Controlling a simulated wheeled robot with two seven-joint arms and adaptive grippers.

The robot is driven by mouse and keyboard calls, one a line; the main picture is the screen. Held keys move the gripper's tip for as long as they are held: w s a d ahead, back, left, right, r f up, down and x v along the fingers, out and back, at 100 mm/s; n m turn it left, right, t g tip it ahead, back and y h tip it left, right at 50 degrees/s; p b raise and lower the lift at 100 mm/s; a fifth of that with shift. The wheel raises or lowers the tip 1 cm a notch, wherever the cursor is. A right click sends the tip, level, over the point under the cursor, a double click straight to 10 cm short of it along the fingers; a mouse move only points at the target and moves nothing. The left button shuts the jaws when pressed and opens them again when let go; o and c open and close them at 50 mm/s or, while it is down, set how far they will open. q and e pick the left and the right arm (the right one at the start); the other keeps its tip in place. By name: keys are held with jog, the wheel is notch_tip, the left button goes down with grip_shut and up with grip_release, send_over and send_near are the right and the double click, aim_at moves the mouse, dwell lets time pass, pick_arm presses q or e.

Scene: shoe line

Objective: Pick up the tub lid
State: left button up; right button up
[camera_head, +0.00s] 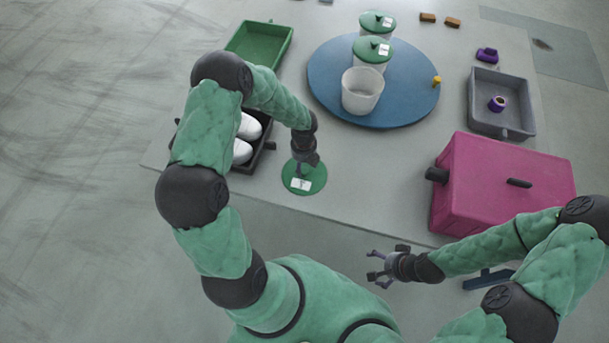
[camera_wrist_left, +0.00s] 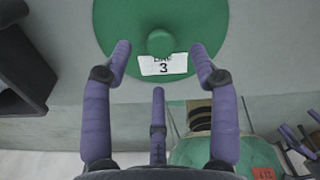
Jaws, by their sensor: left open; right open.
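A round green tub lid (camera_head: 311,184) with a knob and a white label lies flat on the table near its front edge. In the left wrist view the lid (camera_wrist_left: 203,25) shows its knob and a label with the number 3. My left gripper (camera_head: 302,170) is right above the lid. In the left wrist view my left gripper (camera_wrist_left: 161,62) is open, with its fingers on either side of the knob; I cannot tell whether they touch it. My right gripper (camera_head: 375,268) is open and empty in front of the table's front edge.
A dark tray (camera_head: 262,156) with white shoes stands just left of the lid. A blue round board (camera_head: 325,88) carries an open white tub (camera_head: 360,96) and lidded tubs behind it. A pink box (camera_head: 500,185) and a grey tray (camera_head: 514,100) stand at right. A green tray (camera_head: 240,42) is at back left.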

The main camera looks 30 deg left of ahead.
aim_at(305, 170)
pick_arm(q)
jog(key=shift+w+f+b, duration=0.2)
jog(key=shift+f+b, duration=1.3)
jog(key=shift+f, duration=1.15)
grip_shut()
